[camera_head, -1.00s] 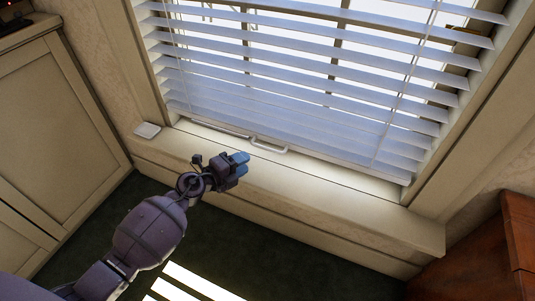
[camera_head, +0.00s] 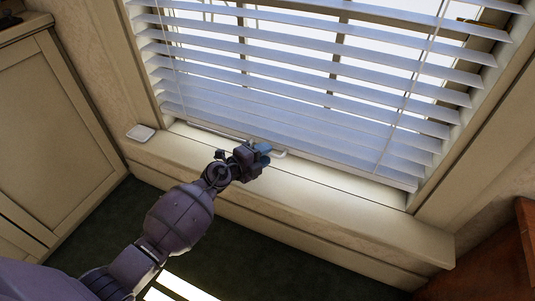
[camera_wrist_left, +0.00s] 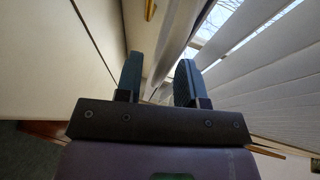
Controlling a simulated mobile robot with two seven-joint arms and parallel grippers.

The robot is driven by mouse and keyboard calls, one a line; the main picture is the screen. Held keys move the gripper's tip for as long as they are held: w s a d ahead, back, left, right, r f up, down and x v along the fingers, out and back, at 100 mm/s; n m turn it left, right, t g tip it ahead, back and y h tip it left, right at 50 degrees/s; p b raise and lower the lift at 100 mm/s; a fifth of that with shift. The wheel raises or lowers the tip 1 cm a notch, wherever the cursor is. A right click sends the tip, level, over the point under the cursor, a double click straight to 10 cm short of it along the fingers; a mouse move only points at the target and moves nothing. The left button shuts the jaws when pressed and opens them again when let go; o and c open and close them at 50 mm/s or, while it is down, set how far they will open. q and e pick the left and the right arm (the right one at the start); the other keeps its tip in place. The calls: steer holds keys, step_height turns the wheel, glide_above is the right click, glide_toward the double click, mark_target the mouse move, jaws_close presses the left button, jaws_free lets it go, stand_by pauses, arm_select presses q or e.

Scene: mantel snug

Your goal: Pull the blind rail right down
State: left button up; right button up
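The white blind (camera_head: 300,105) hangs low over the window. Its bottom rail (camera_head: 345,170) is a little above the sill and carries a pale handle (camera_head: 281,153) near its middle. My left gripper (camera_head: 263,155) is at the handle's left end and hides part of it. In the left wrist view its two dark fingers (camera_wrist_left: 160,78) stand apart, with pale surfaces showing between them. I cannot tell whether they touch the handle. Slats (camera_wrist_left: 265,75) fan out to the right there. My right gripper is in neither view.
The cream window sill (camera_head: 330,205) runs below the blind, with a small white block (camera_head: 141,133) at its left end. A cream cabinet (camera_head: 55,130) stands at left, and reddish wooden furniture (camera_head: 526,235) at lower right. The dark floor (camera_head: 270,265) is clear.

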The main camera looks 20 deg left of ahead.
arm_select(q)
steer(key=shift+w+d, duration=0.2)
steer(key=shift+w, duration=0.3)
steer(key=shift+c, duration=0.3)
jaws_close()
steer(key=shift+f, duration=0.1)
